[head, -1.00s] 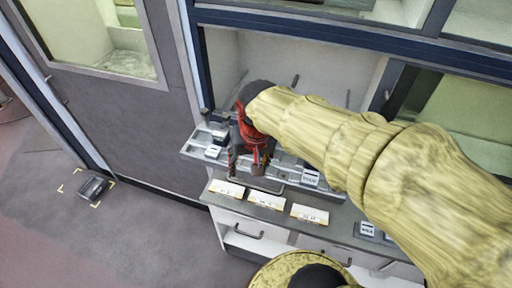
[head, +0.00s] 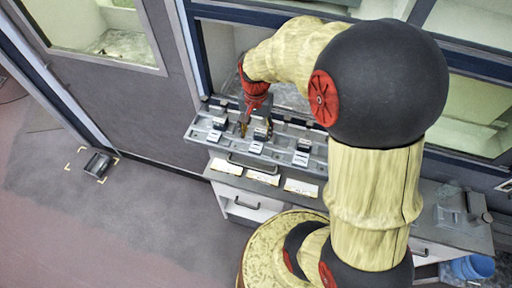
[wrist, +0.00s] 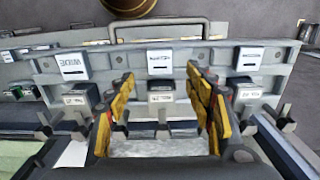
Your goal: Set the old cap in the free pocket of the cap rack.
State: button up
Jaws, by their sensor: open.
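The cap rack is a long grey ledge (head: 283,145), also across the wrist view (wrist: 117,66), with three pockets in a row, each with a white label in front. A small dark cap with a pale tag (wrist: 161,95) sits at the middle pocket, also in the head view (head: 262,134). Another cap (wrist: 78,95) is at the wrist view's left and one (wrist: 246,92) at its right. The tags are too blurred to tell which is old. My gripper (head: 255,122) is open over the middle cap, with its yellow-padded fingers (wrist: 161,112) either side, apart from it.
Forked pegs (wrist: 162,131) stand along the rack's back. White cards (head: 262,176) lie on the counter below, above a drawer. A dark object (head: 97,164) lies inside yellow floor marks at left. A blue bucket (head: 472,267) stands at lower right. Floor at left is mostly clear.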

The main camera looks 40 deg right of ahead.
aim_at(256, 147)
notch_tip(256, 147, down, 8)
jog(key=b, duration=0.5)
jog(key=shift+f, duration=0.1)
jog(key=c, duration=1.3)
dwell(0.4)
jog(key=shift+o, duration=0.2)
notch_tip(256, 147, up, 6)
jog(key=p, duration=0.4)
jog(key=shift+r+p, duration=1.1)
jog(key=shift+r, duration=0.45)
